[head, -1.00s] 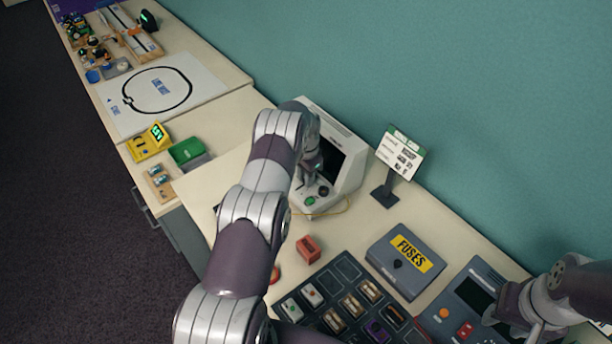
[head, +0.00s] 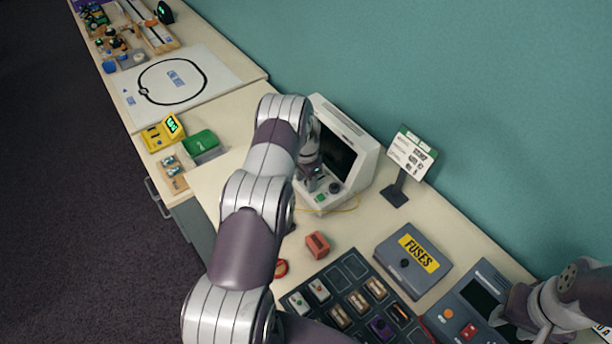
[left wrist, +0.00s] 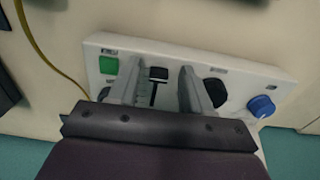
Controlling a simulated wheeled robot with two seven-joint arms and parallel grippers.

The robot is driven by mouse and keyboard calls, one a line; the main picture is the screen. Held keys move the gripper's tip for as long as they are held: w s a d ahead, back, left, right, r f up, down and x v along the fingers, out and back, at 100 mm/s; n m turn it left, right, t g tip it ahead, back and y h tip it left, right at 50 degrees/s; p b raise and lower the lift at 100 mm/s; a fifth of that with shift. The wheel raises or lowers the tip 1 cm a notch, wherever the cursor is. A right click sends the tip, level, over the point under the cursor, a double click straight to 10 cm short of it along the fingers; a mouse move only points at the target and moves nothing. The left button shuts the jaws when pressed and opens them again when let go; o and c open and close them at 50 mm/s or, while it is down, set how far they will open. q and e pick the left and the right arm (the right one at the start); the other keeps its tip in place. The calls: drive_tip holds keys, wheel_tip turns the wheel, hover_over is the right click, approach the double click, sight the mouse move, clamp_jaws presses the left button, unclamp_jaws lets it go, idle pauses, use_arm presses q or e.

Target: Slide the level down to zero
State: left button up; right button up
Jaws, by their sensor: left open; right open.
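A white console with a dark screen (head: 338,152) stands against the wall side of the table. In the left wrist view its panel (left wrist: 235,75) holds a green button, a black slider cap (left wrist: 158,73) at one end of a dark slot, a black knob and a blue knob. My left gripper (left wrist: 155,88) is open, with its fingers on either side of the slider slot and apart from the cap. In the head view my left gripper (head: 312,184) hangs over the panel and hides part of it. My right gripper (head: 504,314) is open at the lower right, over a grey control box.
A sign on a stand (head: 412,155) is right of the console. A yellow cable runs beside the console. Bare table lies left of the console.

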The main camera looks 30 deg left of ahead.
use_arm(q)
drive_tip(key=shift+w+r, duration=0.1)
drive_tip(key=shift+r, duration=0.15)
wheel_tip(320, 180, up, 12)
drive_tip(key=b, duration=0.4)
drive_tip(key=shift+b, duration=0.35)
drive_tip(key=shift+s+a, duration=0.1)
drive_tip(key=shift+s, duration=0.1)
